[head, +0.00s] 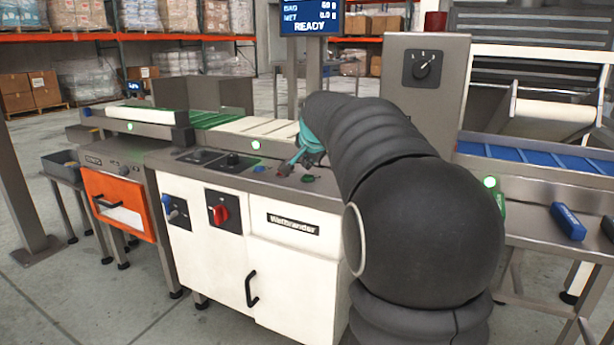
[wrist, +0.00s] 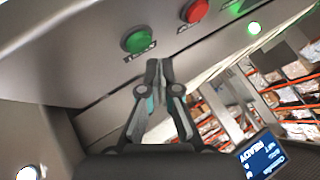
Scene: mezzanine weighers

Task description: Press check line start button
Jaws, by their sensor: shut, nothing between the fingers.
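The weigher's sloped control panel (head: 225,172) runs along the top of the white cabinet. A round green button (head: 307,178) sits at the panel's right end, partly in the shade of my arm. In the wrist view the green button (wrist: 135,42) is fully visible, with a small label too blurred to read. A red button (wrist: 195,11) is beside it. My gripper (wrist: 158,64) is shut and empty, its tips pointing towards the panel edge just beside the green button in the picture. Contact cannot be made out. In the head view my gripper (head: 306,158) is partly hidden by my arm.
A blue button (head: 259,169) and black knobs lie further left on the panel. The conveyor (head: 256,126) runs behind it. A grey box with a rotary switch (head: 422,68) stands behind my arm. The display (head: 310,18) reads READY. A blue object (head: 567,222) lies at right.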

